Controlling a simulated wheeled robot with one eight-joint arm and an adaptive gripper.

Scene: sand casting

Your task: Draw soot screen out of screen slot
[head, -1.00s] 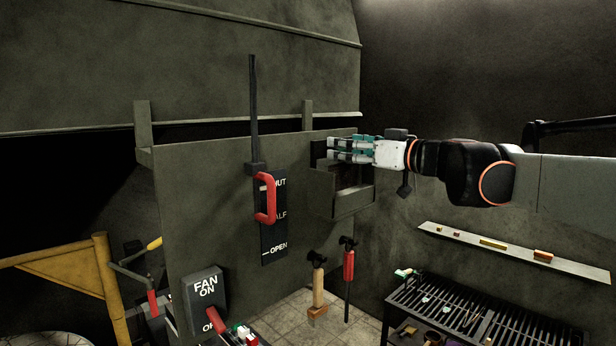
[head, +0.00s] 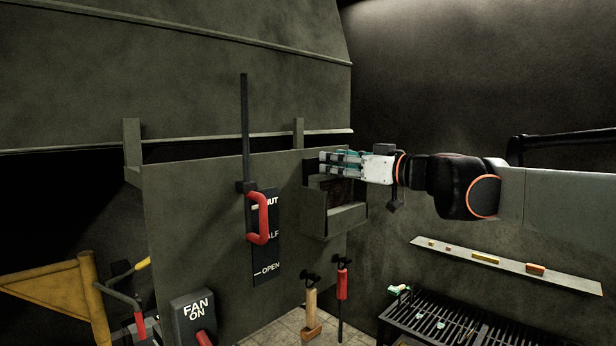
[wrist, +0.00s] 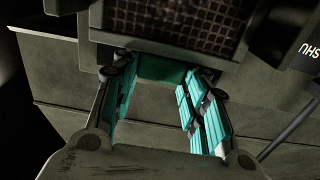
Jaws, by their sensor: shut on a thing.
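The soot screen shows as a dark mesh (wrist: 172,20) in a grey frame at the top of the wrist view. In the head view its dark face (head: 342,191) is partly visible inside the slot. The screen slot (head: 347,221) is a grey open-topped box on the side of the upright panel. My gripper (head: 325,163) reaches in from the right, level, just above the slot. In the wrist view its teal-padded fingers (wrist: 162,72) stand on either side of a dark green part at the screen's edge. The exact contact is hard to see.
A lever with a red handle (head: 258,218) stands left of the slot, beside a SHUT/HALF/OPEN plate (head: 267,258). A fan switch (head: 194,312) is lower left. Tools with wooden (head: 311,303) and red (head: 342,284) handles hang below. A narrow shelf (head: 560,276) and slatted rack (head: 440,318) are at right.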

